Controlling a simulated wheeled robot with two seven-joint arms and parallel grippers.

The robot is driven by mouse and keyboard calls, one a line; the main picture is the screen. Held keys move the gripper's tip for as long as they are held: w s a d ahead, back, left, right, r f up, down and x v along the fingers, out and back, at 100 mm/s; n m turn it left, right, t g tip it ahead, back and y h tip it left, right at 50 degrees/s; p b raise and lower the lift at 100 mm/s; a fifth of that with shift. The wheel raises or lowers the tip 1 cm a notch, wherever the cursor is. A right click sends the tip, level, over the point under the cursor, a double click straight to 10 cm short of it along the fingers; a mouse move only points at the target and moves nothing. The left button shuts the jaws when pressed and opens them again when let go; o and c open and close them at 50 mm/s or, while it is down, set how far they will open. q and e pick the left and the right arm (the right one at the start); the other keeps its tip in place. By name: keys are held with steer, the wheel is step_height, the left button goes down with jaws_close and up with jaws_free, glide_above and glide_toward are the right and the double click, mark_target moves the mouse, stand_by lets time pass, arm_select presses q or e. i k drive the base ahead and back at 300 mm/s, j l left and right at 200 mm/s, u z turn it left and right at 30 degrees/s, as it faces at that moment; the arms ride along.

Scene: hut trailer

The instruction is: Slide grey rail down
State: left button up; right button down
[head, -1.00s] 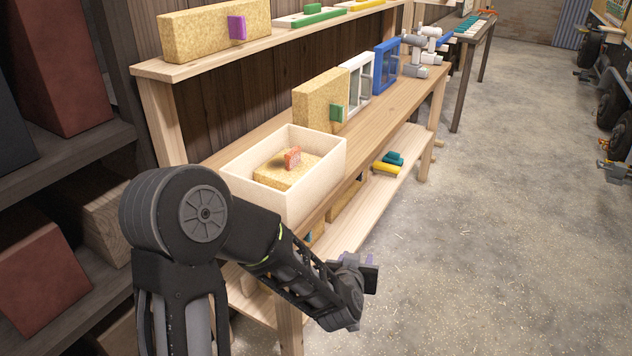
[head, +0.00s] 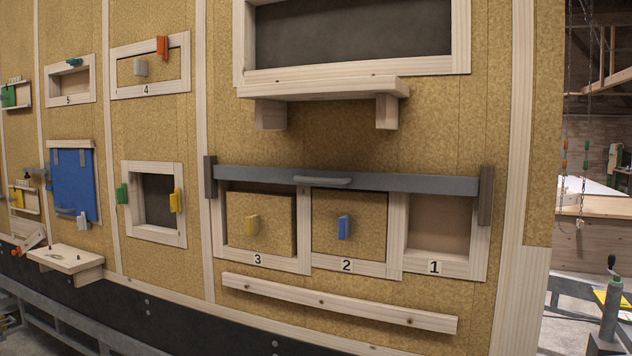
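The grey rail (head: 400,181) is a long dark bar across the top of the three numbered openings on the cork-coloured wall. A lighter grey handle (head: 322,181) sits near its middle. Its ends meet dark upright blocks, one at the left (head: 210,176) and one at the right (head: 486,194). Below it, opening 3 holds a cork panel (head: 270,222) with a yellow knob, and opening 2 holds a cork panel (head: 365,225) with a blue knob. Opening 1 (head: 438,224) shows no cork panel. Neither gripper is in view.
A wooden shelf (head: 320,89) juts out above the rail, under a dark window. A wooden strip (head: 338,303) runs below the openings. More framed openings and a blue panel (head: 74,186) are at the left. A workbench area shows past the wall at the right.

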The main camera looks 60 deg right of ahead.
mark_target(441, 184)
steer(key=z, duration=2.2)
